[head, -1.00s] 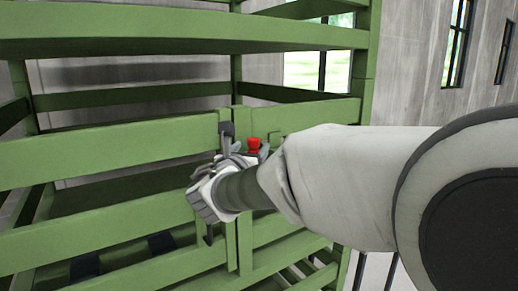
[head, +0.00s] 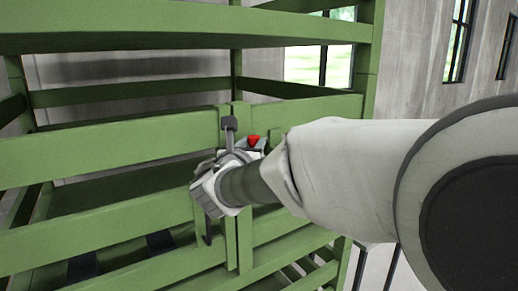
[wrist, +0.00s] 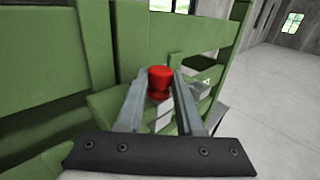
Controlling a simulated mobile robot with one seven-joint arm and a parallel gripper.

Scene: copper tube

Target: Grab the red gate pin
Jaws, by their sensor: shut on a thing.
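The red gate pin (wrist: 159,82) is a short red knob between the two fingers of my gripper (wrist: 161,85) in the wrist view. The fingers touch it from both sides, so my gripper is shut on it. In the head view only a small part of the red pin (head: 254,141) shows; my gripper (head: 250,147) and wrist hide the rest. It is at the green gate, just right of the meeting upright slats. I cannot tell whether its lower end is in the gate.
Green slatted rack rails (head: 110,143) fill the left and middle of the head view. A dark grey latch handle (head: 229,123) stands just left of the pin. Windows (head: 320,66) are in the grey wall behind. Open floor (wrist: 270,95) lies to the right in the wrist view.

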